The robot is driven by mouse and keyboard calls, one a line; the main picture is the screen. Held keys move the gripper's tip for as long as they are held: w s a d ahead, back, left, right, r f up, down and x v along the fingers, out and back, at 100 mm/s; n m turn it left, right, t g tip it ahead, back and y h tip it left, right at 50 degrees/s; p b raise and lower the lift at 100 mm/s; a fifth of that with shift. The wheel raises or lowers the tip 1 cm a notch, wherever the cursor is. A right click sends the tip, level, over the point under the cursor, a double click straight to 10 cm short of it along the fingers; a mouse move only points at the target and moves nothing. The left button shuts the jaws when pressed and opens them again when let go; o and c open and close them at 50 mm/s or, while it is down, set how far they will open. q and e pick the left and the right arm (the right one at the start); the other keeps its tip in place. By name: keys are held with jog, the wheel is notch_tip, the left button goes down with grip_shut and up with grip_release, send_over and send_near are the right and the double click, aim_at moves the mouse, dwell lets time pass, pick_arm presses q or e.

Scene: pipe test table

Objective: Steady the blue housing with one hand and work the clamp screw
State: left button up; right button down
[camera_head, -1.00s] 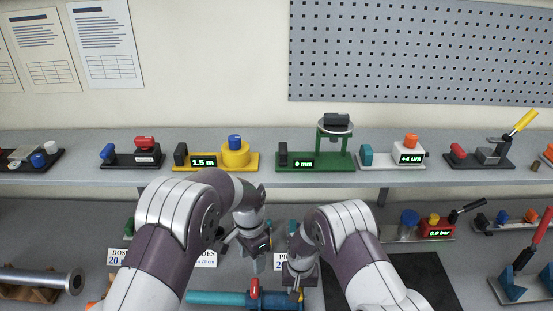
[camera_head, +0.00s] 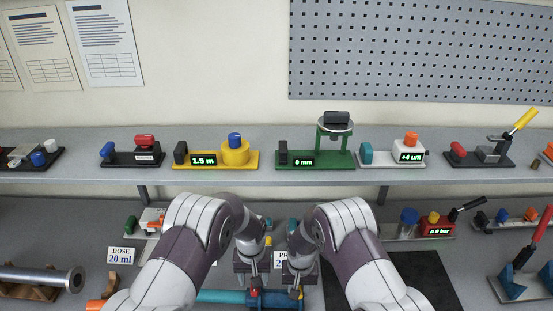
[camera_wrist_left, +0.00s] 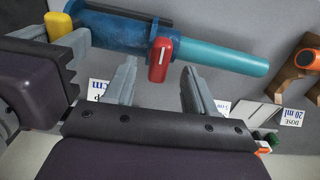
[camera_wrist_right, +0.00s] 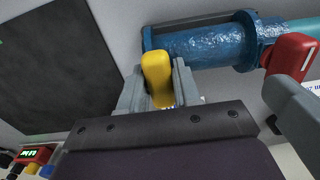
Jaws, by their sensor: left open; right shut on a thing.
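The blue housing (camera_head: 275,299) lies at the bottom of the head view, with a teal pipe (camera_head: 222,296) running out to its left. In the left wrist view the blue housing (camera_wrist_left: 125,38) carries a red handle (camera_wrist_left: 160,60) and, at its other end, a yellow handle (camera_wrist_left: 60,25). My left gripper (camera_wrist_left: 160,88) is open, its fingers apart on either side of the red handle. My right gripper (camera_wrist_right: 158,92) is shut on the yellow handle (camera_wrist_right: 157,72). The grippers and arms hide part of the housing in the head view.
A black mat (camera_head: 425,283) lies right of my right arm. A steel flanged pipe (camera_head: 35,281) rests on a wooden cradle at far left, with a dose sign (camera_head: 121,256) nearby. A shelf (camera_head: 225,177) with several devices runs above the work area.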

pick_arm(q)
jog(key=shift+f, duration=1.1)
grip_shut()
jog(key=m, duration=0.3)
jog(key=shift+m, duration=0.3)
jog(key=m, duration=0.2)
jog(key=shift+m, duration=0.4)
grip_release()
